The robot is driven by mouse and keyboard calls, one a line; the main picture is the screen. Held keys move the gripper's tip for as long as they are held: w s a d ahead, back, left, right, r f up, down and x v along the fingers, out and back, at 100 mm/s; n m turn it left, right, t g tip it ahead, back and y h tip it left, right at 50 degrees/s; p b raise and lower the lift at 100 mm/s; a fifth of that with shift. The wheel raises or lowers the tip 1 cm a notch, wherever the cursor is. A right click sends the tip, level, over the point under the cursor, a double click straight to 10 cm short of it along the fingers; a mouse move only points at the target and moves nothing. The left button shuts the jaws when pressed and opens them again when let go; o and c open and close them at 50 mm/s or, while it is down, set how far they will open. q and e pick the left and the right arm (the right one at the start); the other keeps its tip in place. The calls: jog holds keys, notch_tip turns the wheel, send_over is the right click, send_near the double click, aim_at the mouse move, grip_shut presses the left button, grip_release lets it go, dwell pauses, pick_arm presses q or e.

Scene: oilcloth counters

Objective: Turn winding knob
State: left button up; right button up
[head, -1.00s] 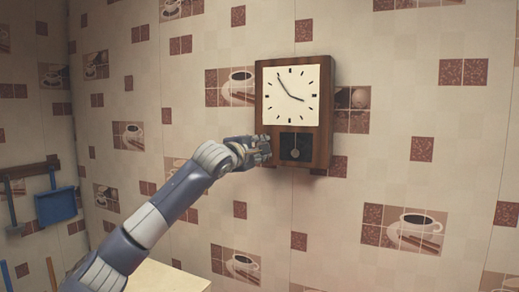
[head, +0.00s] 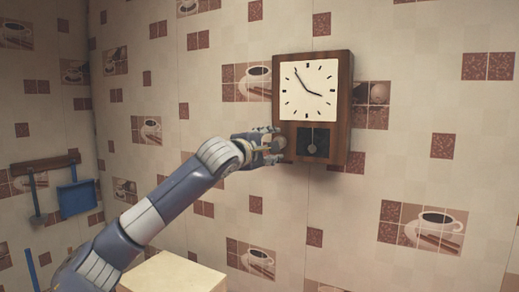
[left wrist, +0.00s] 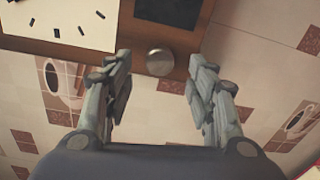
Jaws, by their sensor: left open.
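A wooden wall clock (head: 344,110) with a square white dial (head: 309,90) and a small dark pendulum window (head: 312,143) hangs on the wall in the head view. In the left wrist view, a round silvery winding knob (left wrist: 159,62) sits on the clock's wooden case (left wrist: 177,66). My left gripper (head: 277,144) is at the clock's lower left side. In the left wrist view its two fingers (left wrist: 160,88) are spread, one on each side of the knob, with gaps to it. The knob is hard to make out in the head view. My right gripper is not in view.
A pale box-like surface (head: 175,272) stands below my left arm. A blue dustpan (head: 77,198) hangs from a dark rack (head: 45,162) on the left wall. The tiled wall right of the clock is clear.

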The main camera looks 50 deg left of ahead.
pick_arm(q)
jog(key=v, duration=0.7)
jog(key=shift+s+d, duration=0.2)
jog(key=shift+s, duration=0.15)
dwell(0.4)
